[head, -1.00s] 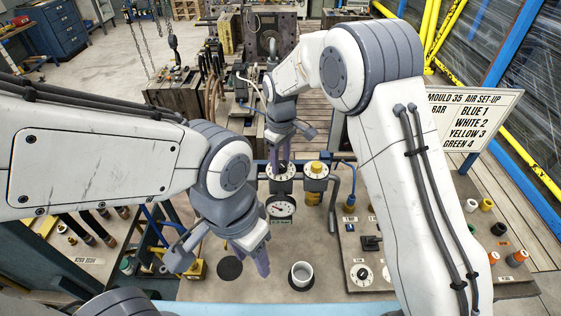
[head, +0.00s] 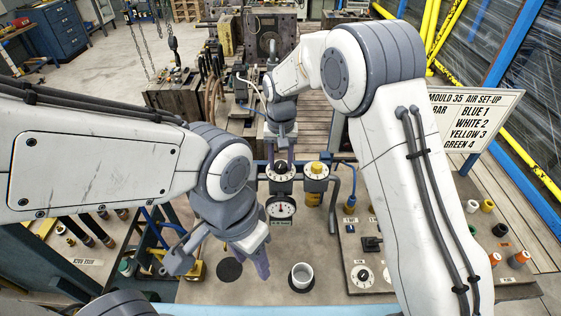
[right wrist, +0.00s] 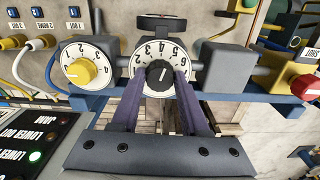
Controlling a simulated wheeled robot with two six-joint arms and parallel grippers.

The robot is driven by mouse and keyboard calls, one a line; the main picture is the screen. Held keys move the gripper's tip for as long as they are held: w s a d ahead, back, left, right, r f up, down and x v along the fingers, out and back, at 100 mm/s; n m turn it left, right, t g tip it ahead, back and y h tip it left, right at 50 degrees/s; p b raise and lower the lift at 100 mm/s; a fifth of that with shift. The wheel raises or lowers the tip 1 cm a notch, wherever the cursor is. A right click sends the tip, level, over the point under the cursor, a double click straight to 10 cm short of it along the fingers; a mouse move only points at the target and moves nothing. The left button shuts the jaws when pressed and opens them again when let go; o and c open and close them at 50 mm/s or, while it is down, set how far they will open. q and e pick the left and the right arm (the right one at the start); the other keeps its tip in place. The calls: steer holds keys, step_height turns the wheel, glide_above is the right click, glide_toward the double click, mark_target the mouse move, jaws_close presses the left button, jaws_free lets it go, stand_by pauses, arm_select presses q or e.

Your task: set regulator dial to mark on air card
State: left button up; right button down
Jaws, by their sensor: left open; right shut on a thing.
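The regulator dial (head: 280,175) is a round white scale with a black knob (right wrist: 160,75) at its centre. My right gripper (right wrist: 160,84) is shut on this knob from above; its purple fingers sit on either side. The knob's white line points roughly up in the right wrist view, towards the middle numbers. A small gauge (head: 281,208) hangs below the dial. The air card (head: 478,115) reads "Mould 35 air set-up, bar: blue 1, white 2, yellow 3, green 4". My left gripper (head: 262,262) is open and empty over the bench.
A second dial with a yellow knob (head: 316,169) stands right beside the first; it also shows in the right wrist view (right wrist: 80,72). A panel with another dial (head: 362,276) lies right, partly behind my right arm.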

steer(key=shift+m, duration=1.1)
steer(key=shift+c, duration=2)
jaws_free()
steer(key=shift+r, duration=0.1)
